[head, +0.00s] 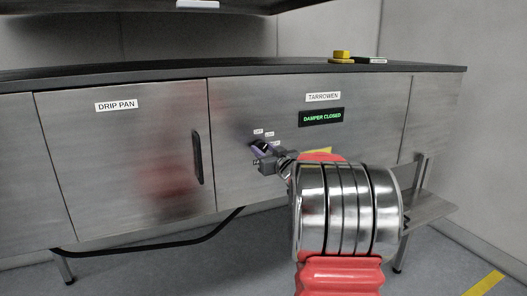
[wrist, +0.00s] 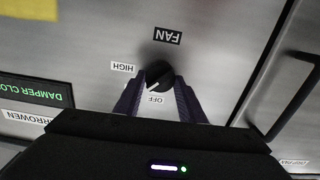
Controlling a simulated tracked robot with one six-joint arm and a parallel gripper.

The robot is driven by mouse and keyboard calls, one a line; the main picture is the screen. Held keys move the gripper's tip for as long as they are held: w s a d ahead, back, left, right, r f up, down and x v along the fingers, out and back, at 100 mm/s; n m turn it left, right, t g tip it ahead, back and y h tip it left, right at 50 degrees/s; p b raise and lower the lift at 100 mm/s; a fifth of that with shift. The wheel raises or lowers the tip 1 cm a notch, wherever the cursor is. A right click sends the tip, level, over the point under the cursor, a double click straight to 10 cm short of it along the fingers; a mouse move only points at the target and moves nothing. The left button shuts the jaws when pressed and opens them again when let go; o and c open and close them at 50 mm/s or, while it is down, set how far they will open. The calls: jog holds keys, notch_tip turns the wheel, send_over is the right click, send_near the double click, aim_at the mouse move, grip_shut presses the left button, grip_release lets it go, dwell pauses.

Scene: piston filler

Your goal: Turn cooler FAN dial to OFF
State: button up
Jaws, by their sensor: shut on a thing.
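The black FAN dial (wrist: 158,74) is on the steel panel, under the FAN label (wrist: 167,36) in the wrist view. The HIGH label (wrist: 122,68) is left of it and the OFF label (wrist: 156,99) lies just below it. A pale pointer mark on the dial faces down and slightly left, close to OFF. My gripper (wrist: 158,82) has its dark fingers on either side of the dial, shut on it. In the head view my gripper (head: 260,150) reaches the panel and mostly hides the dial.
A green-lit DAMPER CLOSED display (head: 321,117) sits under the TARROWEN label (head: 323,97). The DRIP PAN door (head: 120,150) with a black handle (head: 197,157) is to the left. A yellow object (head: 342,57) stands on the dark worktop (head: 230,70). A side shelf (head: 428,206) projects at right.

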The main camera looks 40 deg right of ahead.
jog(key=n, duration=0.4)
jog(key=shift+w+a, duration=0.1)
jog(key=shift+a, duration=0.05)
jog(key=n, duration=0.4)
jog(key=shift+a+n, duration=0.1)
jog(key=shift+n, duration=0.2)
jog(key=shift+w, duration=0.1)
jog(key=o, duration=1)
jog(key=shift+o, duration=0.2)
jog(key=shift+s, duration=0.2)
jog(key=shift+s+a, duration=0.1)
jog(key=shift+s, duration=0.45)
jog(key=v, duration=1.2)
jog(key=shift+s, duration=0.2)
